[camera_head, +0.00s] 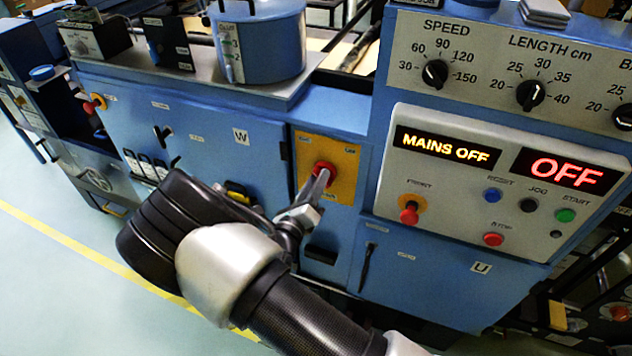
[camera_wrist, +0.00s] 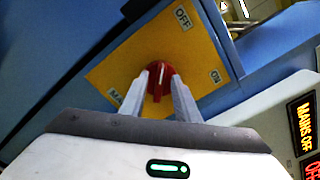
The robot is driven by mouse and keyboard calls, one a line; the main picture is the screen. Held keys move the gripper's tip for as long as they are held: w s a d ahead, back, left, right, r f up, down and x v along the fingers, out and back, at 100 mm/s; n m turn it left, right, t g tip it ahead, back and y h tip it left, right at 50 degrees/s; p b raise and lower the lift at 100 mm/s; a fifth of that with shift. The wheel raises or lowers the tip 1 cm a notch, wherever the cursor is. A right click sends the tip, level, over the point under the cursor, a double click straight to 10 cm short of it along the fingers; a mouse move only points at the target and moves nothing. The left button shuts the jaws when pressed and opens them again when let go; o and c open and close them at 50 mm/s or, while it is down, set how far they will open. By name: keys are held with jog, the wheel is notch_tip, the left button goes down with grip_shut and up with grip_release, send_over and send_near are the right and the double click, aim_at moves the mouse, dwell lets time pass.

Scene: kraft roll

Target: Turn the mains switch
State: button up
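The mains switch (camera_wrist: 160,76) is a red rotary knob with a white mark on an orange-yellow plate (camera_wrist: 200,60). OFF and ON are printed on the plate's edge, with a third label partly hidden. The white mark points roughly towards OFF. The red knob also shows in the head view (camera_head: 324,168). My gripper (camera_wrist: 160,80) is at the knob, one fingertip on each side. The fingers are apart, with a gap around the knob's lower part. Firm contact cannot be made out. The lit display (camera_head: 446,147) reads MAINS OFF.
A grey control panel (camera_head: 470,215) with red, blue, black and green buttons stands right of the plate. A second display (camera_head: 570,168) reads OFF. Blue cabinet doors lie to the left and below. A blue pot (camera_head: 262,45) stands on the ledge above.

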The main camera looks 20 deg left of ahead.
jog(key=s+a+b, duration=0.1)
jog(key=s+b, duration=0.1)
jog(key=s, duration=1.5)
jog(key=shift+s+a, duration=0.15)
jog(key=shift+s, duration=0.05)
jog(key=shift+w, duration=0.1)
jog(key=w+d+r+m+g+h, duration=0.1)
jog(key=d+r+m+g+h, duration=0.45)
jog(key=d+m, duration=0.65)
jog(key=w+d+r+m+g+h, duration=0.1)
jog(key=d+r+m+g+h, duration=0.2)
jog(key=d+r+m+g, duration=0.7)
jog(key=s+d+r+m+t+y, duration=0.1)
jog(key=s+d+r+m+y, duration=0.3)
jog(key=m, duration=0.7)
jog(key=s+d+r+m+t+y, duration=0.2)
jog(key=s+d+r+m+y, duration=0.2)
jog(key=d+m, duration=0.4)
jog(key=m+y, duration=0.1)
jog(key=m, duration=0.2)
jog(key=shift+s+r+y, duration=0.35)
jog(key=shift+s+r, duration=0.05)
